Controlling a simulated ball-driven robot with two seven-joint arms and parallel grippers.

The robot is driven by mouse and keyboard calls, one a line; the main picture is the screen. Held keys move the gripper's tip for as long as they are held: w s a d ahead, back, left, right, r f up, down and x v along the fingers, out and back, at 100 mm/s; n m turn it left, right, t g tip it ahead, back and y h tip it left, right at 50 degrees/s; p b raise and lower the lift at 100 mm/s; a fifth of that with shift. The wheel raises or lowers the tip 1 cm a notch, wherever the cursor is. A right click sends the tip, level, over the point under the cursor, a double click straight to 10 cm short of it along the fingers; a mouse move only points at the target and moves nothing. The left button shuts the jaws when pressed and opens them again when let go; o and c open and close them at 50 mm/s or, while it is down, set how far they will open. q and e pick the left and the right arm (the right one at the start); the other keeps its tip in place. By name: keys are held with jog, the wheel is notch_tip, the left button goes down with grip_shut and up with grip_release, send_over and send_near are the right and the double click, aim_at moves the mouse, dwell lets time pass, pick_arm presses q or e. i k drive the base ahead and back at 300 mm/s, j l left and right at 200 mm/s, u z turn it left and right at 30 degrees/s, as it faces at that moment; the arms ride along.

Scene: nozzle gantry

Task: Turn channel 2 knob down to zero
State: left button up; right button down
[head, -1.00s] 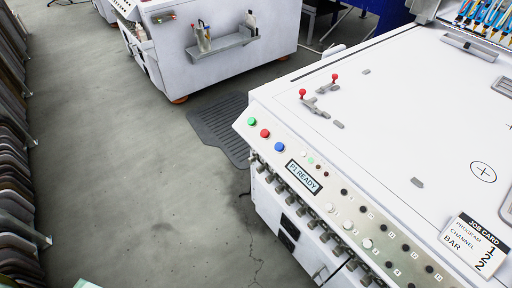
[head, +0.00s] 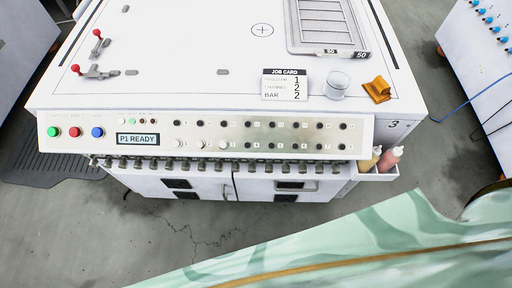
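The control panel (head: 290,128) runs along the front edge of the white machine. It carries two rows of small round knobs. The upper row is black; the lower row has white knobs at its left end, such as a white knob (head: 199,143), and black ones further right. The labels are too small to tell surely which knob is channel 2, and the knob settings cannot be read. The display (head: 137,139) reads "P1 READY". The job card (head: 285,85) shows program 1, channel 2, bar 2. Neither gripper is in view.
Green, red and blue buttons (head: 75,132) sit at the panel's left end. A clear cup (head: 337,86) and an orange piece (head: 377,90) stand on the machine top. Bottles (head: 388,158) sit in a holder at the right corner. Green patterned material (head: 380,245) fills the lower right.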

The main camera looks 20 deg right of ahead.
aim_at(108, 163)
jog(key=z, duration=0.15)
jog(key=u, duration=1.25)
jog(key=j, duration=1.05)
jog(key=i+z, duration=0.05)
